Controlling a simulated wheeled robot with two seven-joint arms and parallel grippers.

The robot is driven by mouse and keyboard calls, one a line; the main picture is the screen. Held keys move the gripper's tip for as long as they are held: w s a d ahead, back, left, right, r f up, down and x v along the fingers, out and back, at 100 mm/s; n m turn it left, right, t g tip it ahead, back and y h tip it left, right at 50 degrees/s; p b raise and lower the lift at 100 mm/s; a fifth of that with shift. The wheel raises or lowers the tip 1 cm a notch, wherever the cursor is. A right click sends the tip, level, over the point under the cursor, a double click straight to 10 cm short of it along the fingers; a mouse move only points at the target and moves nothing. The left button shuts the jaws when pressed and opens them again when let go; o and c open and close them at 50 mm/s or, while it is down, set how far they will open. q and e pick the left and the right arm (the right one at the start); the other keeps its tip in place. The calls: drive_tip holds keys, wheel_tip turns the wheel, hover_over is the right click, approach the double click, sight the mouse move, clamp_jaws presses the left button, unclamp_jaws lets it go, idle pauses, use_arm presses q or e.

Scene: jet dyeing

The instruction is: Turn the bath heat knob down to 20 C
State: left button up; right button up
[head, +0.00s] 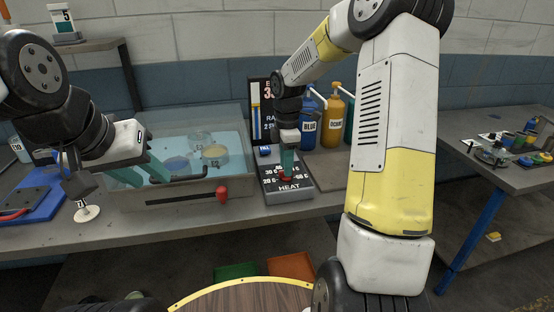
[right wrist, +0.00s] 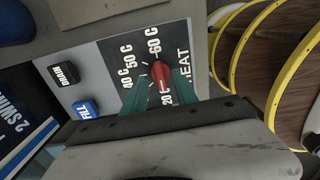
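The red heat knob (head: 284,178) sits on the grey HEAT panel (head: 289,195) at the front of the bench. In the right wrist view, the knob (right wrist: 161,73) stands between the teal fingers of my right gripper (right wrist: 162,80). The fingers appear closed against its sides. Labels 40 C, 50 C and 60 C show around the dial, and 20 C lies near the right finger; the 30 C label is hidden. I cannot tell clearly where the knob points. My left gripper (head: 140,174) is open and empty over the left front of the bath.
The clear bath (head: 178,192) with a black handle and small red lever stands left of the panel. In the right wrist view, the DRAIN (right wrist: 68,74) and FILL (right wrist: 86,108) buttons lie beside the dial. Blue (head: 308,125) and ochre (head: 334,118) bottles stand behind.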

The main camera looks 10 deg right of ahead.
wheel_tip(320, 180, up, 7)
drive_tip(key=shift+f, duration=0.15)
drive_tip(key=shift+s, duration=0.1)
drive_tip(key=s+a+r+m+t+y, duration=0.1)
drive_tip(key=s+r+m+t, duration=0.2)
drive_tip(key=s+m, duration=0.6)
drive_tip(key=s+a+r+m+t+y, duration=0.1)
drive_tip(key=s+r+m+t, duration=0.2)
drive_tip(key=s+r+m, duration=0.4)
drive_tip(key=s+m, duration=0.2)
drive_tip(key=s, duration=0.6)
drive_tip(key=shift+s+r, duration=0.15)
drive_tip(key=shift+s, duration=0.05)
